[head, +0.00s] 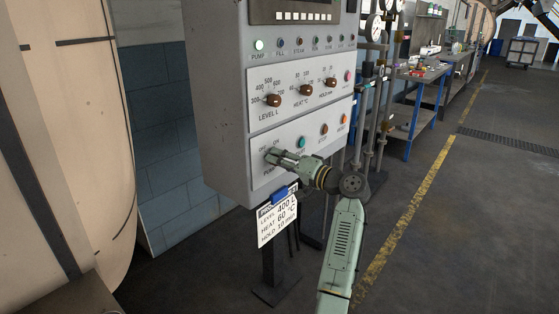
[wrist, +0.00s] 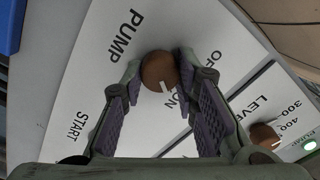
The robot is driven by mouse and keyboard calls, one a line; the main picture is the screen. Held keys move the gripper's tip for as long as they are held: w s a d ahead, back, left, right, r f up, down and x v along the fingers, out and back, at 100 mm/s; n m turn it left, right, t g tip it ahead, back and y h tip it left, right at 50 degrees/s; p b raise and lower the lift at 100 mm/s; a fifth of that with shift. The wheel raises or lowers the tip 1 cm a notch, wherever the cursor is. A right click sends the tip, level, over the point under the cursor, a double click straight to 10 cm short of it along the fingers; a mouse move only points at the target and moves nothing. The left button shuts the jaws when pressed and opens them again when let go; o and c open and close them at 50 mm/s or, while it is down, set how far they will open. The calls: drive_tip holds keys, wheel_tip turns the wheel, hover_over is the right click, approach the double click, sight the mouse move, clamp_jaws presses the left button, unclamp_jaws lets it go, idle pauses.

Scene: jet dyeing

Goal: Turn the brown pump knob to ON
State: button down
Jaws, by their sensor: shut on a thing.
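The brown pump knob (wrist: 158,70) is on the white lower plate of the grey control panel, near the word PUMP and the OFF and ON labels. Its white mark points roughly toward ON in the wrist view. My gripper (wrist: 161,72) is shut on the knob, one finger at each side. In the head view my gripper (head: 273,157) reaches the panel's lower left and hides the knob. The pump lamp (head: 258,45) at the panel's upper left glows brightly.
The brown level knob (head: 273,100), heat knob (head: 306,90) and hold knob (head: 331,82) are above. The green start button (head: 301,142) is right of my gripper. A recipe card (head: 279,217) hangs below. Pipes stand at the right; open floor lies beyond.

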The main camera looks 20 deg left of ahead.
drive_tip(key=c, duration=1.2)
unclamp_jaws()
drive_tip(key=shift+c, duration=0.2)
drive_tip(key=shift+d, duration=0.1)
drive_tip(key=v, duration=1.2)
